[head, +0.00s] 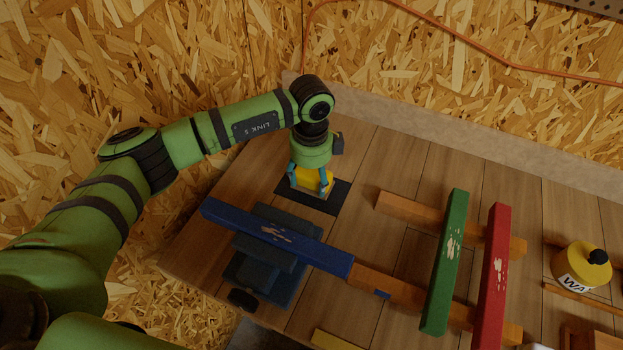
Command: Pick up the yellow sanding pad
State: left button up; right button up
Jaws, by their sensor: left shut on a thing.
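The yellow sanding pad (309,179) is at the back left of the bench, over a dark mat (337,204). My left gripper (310,187) reaches down on it, with its blue-grey fingers on either side of the pad, and is shut on it. The gripper hides part of the pad. I cannot tell whether the pad touches the mat or is slightly above it. My right gripper is not in view.
A blue bar (320,256) lies across a dark blue vise (262,280) in front of the gripper. Green (447,265) and red (492,285) bars rest across wooden strips to the right. A yellow jar (580,266) stands far right. A low backboard (430,146) edges the bench.

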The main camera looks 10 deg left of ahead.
pick_arm(q)
notch_tip(320, 180, up, 3)
jog(key=shift+f+b, duration=0.1)
jog(key=shift+b, duration=0.65)
jog(key=s+d+r+b, duration=0.3)
jog(key=d+r, duration=0.4)
jog(key=d, duration=0.4)
jog(key=shift+s+d+r+b, duration=0.15)
jog(key=shift+s+b, duration=0.05)
jog(key=shift+b, duration=0.3)
